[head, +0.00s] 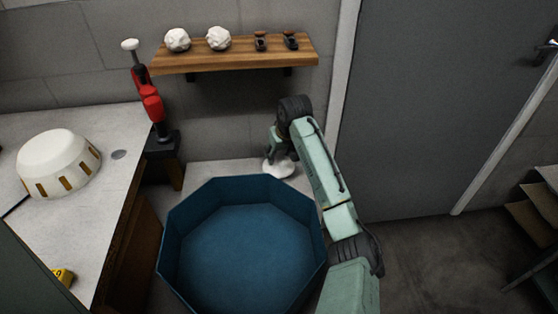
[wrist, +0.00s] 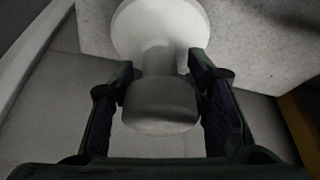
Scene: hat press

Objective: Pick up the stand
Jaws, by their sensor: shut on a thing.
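The stand (head: 279,170) is a pale white piece with a wide round base, a narrower neck and a thick rounded knob. In the head view only its base shows, behind the blue bin. My gripper (head: 273,147) is right above that base and hides the upper part. In the wrist view the stand (wrist: 160,107) lies between the two fingers of my gripper (wrist: 161,82). The fingers are shut on it around the neck and knob. I cannot tell whether its base touches the pale surface.
A large blue eight-sided bin (head: 246,245) stands in front of the stand. A wooden shelf (head: 235,60) with two white lumps and two small dark items is above. A red-and-black device (head: 150,100) and a counter (head: 105,150) with a white bowl (head: 58,163) are left.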

